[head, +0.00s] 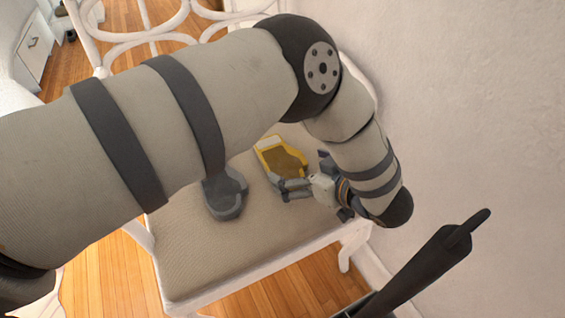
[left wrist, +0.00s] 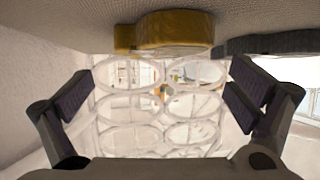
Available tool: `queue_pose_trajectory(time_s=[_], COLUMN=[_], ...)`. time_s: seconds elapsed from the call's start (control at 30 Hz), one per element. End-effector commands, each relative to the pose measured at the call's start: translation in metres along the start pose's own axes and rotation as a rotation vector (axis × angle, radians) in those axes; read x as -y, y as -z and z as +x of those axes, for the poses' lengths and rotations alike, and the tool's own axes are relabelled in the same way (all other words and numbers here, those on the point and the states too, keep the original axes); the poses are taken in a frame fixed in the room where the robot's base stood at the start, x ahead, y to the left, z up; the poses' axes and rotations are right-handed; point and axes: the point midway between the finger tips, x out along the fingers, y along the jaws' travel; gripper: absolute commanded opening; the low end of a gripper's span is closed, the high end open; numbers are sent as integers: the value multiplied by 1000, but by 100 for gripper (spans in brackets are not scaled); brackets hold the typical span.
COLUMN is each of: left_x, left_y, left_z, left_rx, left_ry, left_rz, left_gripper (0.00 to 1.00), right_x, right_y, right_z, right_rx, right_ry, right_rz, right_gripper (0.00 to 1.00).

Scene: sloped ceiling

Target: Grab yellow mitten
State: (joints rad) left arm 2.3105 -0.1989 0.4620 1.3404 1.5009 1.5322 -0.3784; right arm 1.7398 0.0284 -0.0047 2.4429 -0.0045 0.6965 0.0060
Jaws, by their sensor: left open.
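The yellow mitten (head: 281,157) lies on the chair's seat, near its right side in the head view. It has a darker brownish-yellow face and a pale cuff end. My left gripper (head: 300,180) is low over the seat, just on the near side of the mitten, with its fingers apart. In the left wrist view the yellow mitten (left wrist: 173,29) shows at the top, against the seat and beyond the spread fingers. Nothing shows between the fingers of the left gripper (left wrist: 160,103). Whether a finger touches the mitten cannot be told. My right gripper is not in view.
A grey mitten (head: 223,193) lies on the seat left of the yellow one, partly hidden by my left arm. The white chair (head: 255,266) has a looped openwork back (left wrist: 160,105). A white wall (head: 465,110) stands close on the right. Wooden floor shows around.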

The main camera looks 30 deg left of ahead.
Motion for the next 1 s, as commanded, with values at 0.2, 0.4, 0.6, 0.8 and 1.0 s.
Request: queue_pose_trajectory(time_s=[0.2,0.4,0.6,0.8,1.0], left_x=[-1,-2,-2,-2,-2], left_y=[-1,0,1,1,0], left_z=[27,57,57,56,56], left_rx=[-2,-1,-1,-1,-1], left_ry=[2,1,0,0,1], left_rz=[1,-1,-1,-1,0], left_gripper=[100,100,91,56,56], right_x=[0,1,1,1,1], right_y=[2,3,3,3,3], right_z=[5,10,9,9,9], right_rx=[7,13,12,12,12], right_ry=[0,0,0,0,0], right_rz=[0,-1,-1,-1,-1], right_gripper=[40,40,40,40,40])
